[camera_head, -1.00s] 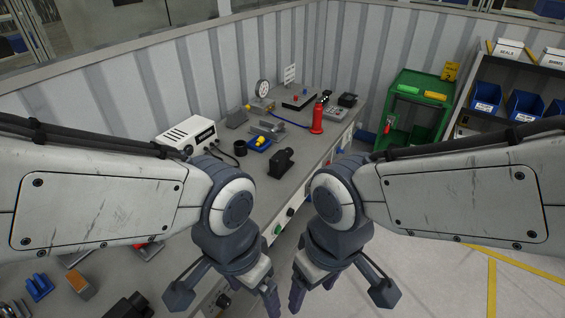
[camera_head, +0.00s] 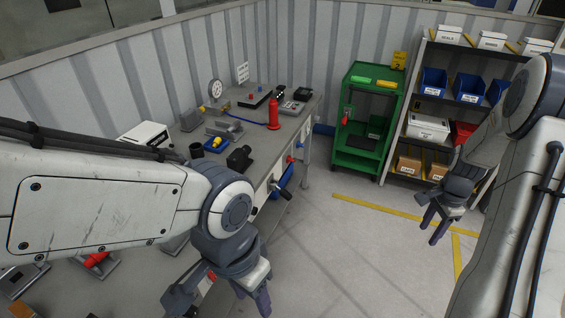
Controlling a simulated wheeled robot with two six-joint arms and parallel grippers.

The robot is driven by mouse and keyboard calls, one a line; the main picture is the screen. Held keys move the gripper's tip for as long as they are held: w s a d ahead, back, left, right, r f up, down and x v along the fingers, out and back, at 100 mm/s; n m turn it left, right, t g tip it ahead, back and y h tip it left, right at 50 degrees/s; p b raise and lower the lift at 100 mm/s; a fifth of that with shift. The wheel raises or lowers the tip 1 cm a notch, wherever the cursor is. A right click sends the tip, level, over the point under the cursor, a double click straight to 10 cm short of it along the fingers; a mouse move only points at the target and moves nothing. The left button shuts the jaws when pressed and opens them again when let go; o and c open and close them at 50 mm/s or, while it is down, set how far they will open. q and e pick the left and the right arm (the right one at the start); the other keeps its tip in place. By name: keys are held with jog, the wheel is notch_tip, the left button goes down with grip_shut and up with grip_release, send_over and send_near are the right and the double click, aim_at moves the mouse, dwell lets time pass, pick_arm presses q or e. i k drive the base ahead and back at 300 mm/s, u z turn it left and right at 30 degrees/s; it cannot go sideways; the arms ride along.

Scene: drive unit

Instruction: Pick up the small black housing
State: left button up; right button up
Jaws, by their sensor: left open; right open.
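A small black housing (camera_head: 240,158) sits on the grey workbench (camera_head: 225,128), near its front edge. It looks like a dark block with a rounded part; details are too small to tell. My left gripper (camera_head: 255,300) is open and empty at the bottom centre, well nearer to me than the housing and not touching it. The picture's bottom edge cuts close to its fingers. My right gripper (camera_head: 434,226) is open, pointing down over the floor at the right, away from the bench. My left arm hides part of the bench.
A green cabinet (camera_head: 369,116) and a shelf with blue bins (camera_head: 434,81) stand behind. The floor (camera_head: 345,250) between is clear.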

aim_at(238, 161)
jog(key=z, duration=0.85)
jog(key=i, duration=1.6)
jog(key=u, duration=2.95)
